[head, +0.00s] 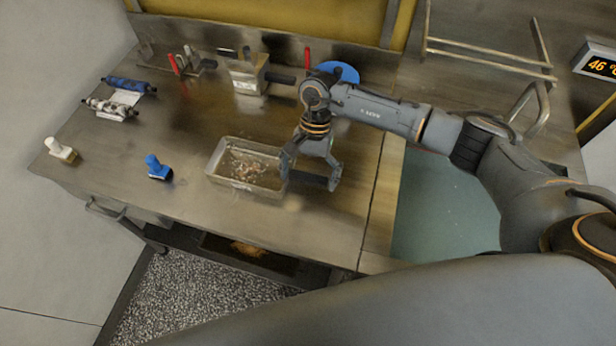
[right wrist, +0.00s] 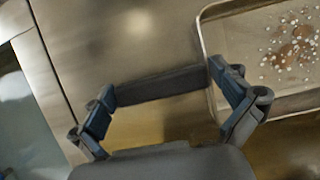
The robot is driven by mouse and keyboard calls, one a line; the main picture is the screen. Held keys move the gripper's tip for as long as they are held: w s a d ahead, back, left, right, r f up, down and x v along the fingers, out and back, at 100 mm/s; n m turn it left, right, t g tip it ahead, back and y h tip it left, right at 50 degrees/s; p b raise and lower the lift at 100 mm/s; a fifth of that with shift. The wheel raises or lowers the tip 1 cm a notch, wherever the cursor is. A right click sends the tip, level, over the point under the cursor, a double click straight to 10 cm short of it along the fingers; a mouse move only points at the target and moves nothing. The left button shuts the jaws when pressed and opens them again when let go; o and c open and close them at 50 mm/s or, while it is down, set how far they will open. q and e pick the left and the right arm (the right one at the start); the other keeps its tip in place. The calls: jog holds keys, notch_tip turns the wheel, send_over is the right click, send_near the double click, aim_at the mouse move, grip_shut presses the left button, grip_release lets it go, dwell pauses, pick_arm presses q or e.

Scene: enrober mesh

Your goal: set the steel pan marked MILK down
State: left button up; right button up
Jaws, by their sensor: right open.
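A shallow steel pan (head: 211,170) with brown and white bits in it sits on the steel table; I see no lettering on it. Its left rim shows in the right wrist view (right wrist: 206,62). A deeper steel pan (head: 246,76) with dark handles and a pale label stands at the back; the label is too small to read. My right gripper (head: 312,176) is open, low over the table just right of the shallow pan, one finger close to its rim. In the wrist view my gripper (right wrist: 165,97) has a dark bar between its fingers; I cannot tell what it is.
A blue-handled tool (head: 155,167) and a white-handled one (head: 60,150) stand at the left. Rolls (head: 128,84), red-handled tools (head: 173,64) and a blue disc (head: 338,71) lie farther back. The table front between blue tool and shallow pan is clear.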

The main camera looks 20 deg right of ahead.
jog(key=shift+w+r, duration=0.2)
jog(key=shift+r, duration=0.05)
jog(key=b+v, duration=0.4)
jog(key=v, duration=0.7)
jog(key=shift+r, duration=0.25)
jog(key=shift+d+f, duration=0.1)
